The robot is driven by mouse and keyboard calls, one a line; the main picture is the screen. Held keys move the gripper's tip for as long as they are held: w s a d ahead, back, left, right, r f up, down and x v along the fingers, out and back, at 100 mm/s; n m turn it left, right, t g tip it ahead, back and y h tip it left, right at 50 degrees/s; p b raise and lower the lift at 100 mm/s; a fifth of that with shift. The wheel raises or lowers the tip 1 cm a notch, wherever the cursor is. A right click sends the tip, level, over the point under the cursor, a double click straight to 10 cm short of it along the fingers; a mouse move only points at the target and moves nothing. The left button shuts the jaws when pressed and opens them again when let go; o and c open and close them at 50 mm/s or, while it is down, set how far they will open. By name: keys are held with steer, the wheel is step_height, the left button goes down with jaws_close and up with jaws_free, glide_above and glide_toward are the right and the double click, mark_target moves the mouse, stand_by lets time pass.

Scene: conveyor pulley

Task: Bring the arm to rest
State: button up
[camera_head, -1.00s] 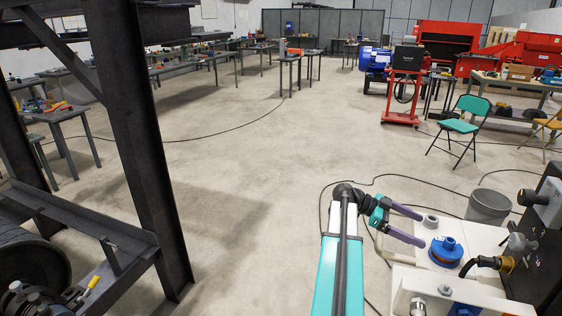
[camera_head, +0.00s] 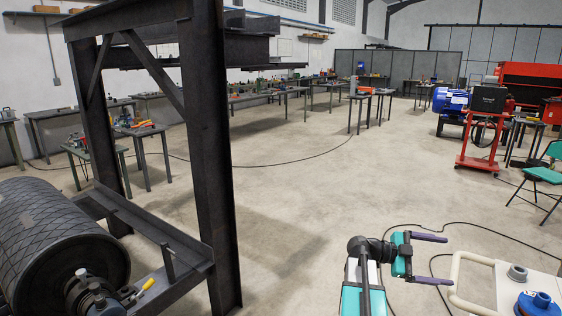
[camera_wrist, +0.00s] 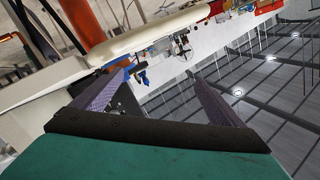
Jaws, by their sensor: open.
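My gripper (camera_head: 449,260) is at the lower right of the head view, at the end of my teal and white arm. Its two purple fingers point right and stand apart with nothing between them. They are close to the white panel with a curved handle (camera_head: 510,285); I cannot tell whether they touch it. In the wrist view my gripper (camera_wrist: 162,78) also shows spread, empty fingers. The pulley roller (camera_head: 55,240), a dark drum with a crosshatched surface, lies in the black steel frame (camera_head: 210,150) at the left.
A blue knobbed part (camera_head: 538,304) is at the lower right corner. A green chair (camera_head: 545,174) and a red cart (camera_head: 483,140) stand at the right. Tables line the back and left. Open concrete floor (camera_head: 330,190) lies in the middle, with a black cable across it.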

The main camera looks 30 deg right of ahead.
steer(key=w+a+f+n+t+y+p, duration=0.1)
steer(key=w+a+f+n+t+y, duration=0.1)
steer(key=w+a+f+n, duration=0.55)
steer(key=a+f+n+t+y+p, duration=0.15)
steer(key=a+f+n, duration=0.25)
steer(key=a+f, duration=0.75)
steer(key=w+a+f+n+t+y+p, duration=0.1)
steer(key=w+a+f+n+t+y, duration=0.2)
steer(key=a+f+n, duration=0.65)
steer(key=s+a+f+n+y+p, duration=0.1)
steer(key=s+a+f+n+y, duration=0.1)
steer(key=a+f, duration=0.4)
steer(key=s+a+f+n+g+y+p, duration=0.1)
steer(key=s+a+f+n, duration=0.4)
steer(key=a, duration=1)
steer(key=s+a+f+n+y+p, duration=0.1)
steer(key=s+a+f+n+y, duration=0.2)
steer(key=s+a+f, duration=0.3)
steer(key=a+n, duration=0.1)
steer(key=a, duration=0.4)
steer(key=shift+s+f+p, duration=0.2)
steer(key=shift+f+p, duration=0.15)
steer(key=shift+g+y, duration=0.25)
